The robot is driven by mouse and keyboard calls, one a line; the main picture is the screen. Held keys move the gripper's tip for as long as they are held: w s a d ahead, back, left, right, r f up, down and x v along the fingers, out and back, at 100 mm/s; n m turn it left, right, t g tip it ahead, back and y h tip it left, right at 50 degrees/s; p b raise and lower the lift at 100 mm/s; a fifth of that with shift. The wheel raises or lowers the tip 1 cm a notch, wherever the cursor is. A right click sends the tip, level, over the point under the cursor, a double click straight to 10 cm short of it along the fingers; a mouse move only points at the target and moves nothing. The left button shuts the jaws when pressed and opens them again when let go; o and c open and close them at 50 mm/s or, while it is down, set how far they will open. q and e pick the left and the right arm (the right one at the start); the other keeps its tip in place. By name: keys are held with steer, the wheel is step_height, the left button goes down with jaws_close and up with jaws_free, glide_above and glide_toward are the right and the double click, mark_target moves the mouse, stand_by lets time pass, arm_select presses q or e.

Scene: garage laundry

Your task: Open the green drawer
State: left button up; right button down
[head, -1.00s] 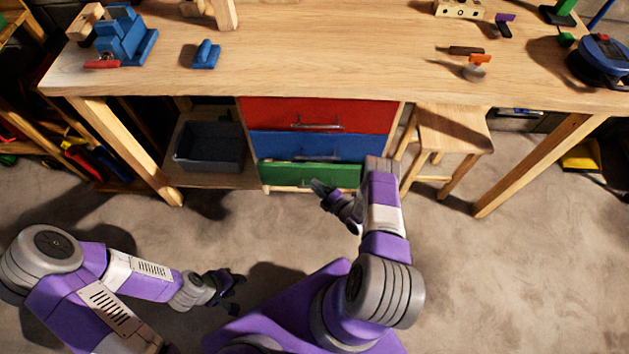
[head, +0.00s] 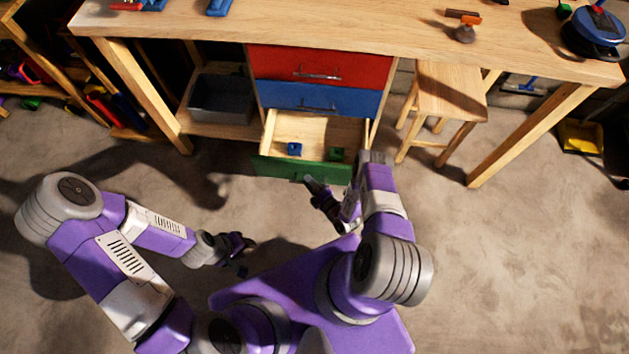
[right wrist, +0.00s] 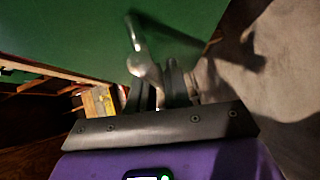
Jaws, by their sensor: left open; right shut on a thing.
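The green drawer (head: 280,170) is the lowest of three drawers under the workbench and is pulled well out, with its pale wooden inside showing. A small blue thing (head: 294,149) and a small green thing (head: 336,154) lie in it. My right gripper (head: 309,183) is at the front of the green drawer, shut on its metal handle. In the right wrist view, the handle (right wrist: 136,38) stands out from the green front (right wrist: 75,30), and the dark fingers (right wrist: 160,88) meet at it. My left gripper (head: 248,256) is open and empty, low over the floor, away from the drawers.
The red drawer (head: 290,67) and blue drawer (head: 285,97) above are shut. A dark grey bin (head: 222,98) sits on a low shelf at the left. A wooden stool (head: 450,90) stands at the right. The floor between the drawer and my base is clear.

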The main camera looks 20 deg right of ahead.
steer(key=shift+s, duration=0.15)
steer(key=c, duration=1.2)
jaws_free()
steer(key=p+v, duration=0.2)
steer(key=v, duration=0.5)
steer(key=shift+s, duration=0.25)
